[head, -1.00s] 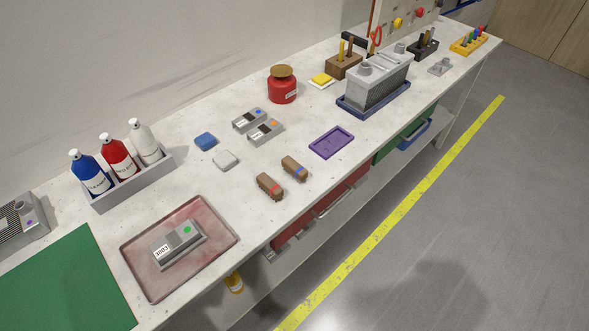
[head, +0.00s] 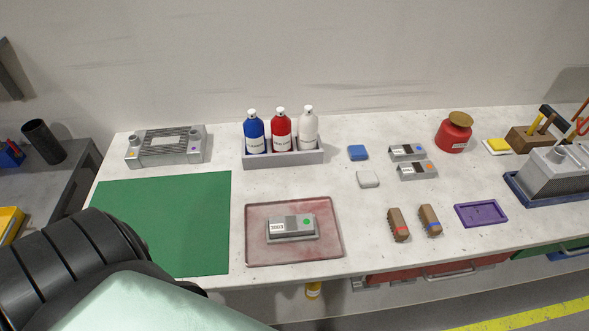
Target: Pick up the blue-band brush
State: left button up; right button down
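The blue-band brush (head: 430,219) is a brown block-shaped brush with a blue band. It lies on the bench near the front edge, right of centre. A similar brush with a red band (head: 398,224) lies just to its left, a small gap apart. A dark, ribbed arm part with a pale green link, mine, fills the lower left of the view. Neither of my grippers shows, and nothing touches the brushes.
A reddish tray (head: 256,253) holding a grey block (head: 291,227) lies left of the brushes. A purple tray (head: 481,213) lies to their right. Behind are a white block (head: 368,179), a blue block (head: 358,152) and grey units (head: 417,170). A green mat (head: 165,215) lies left.

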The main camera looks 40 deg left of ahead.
aim_at(432, 226)
jog(key=k+l+u, duration=0.2)
jog(key=u, duration=0.2)
jog(key=k+l+u, duration=0.3)
jog(key=u, duration=0.15)
jog(key=k+l+u, duration=0.1)
jog(key=k+u, duration=0.15)
jog(key=u, duration=0.15)
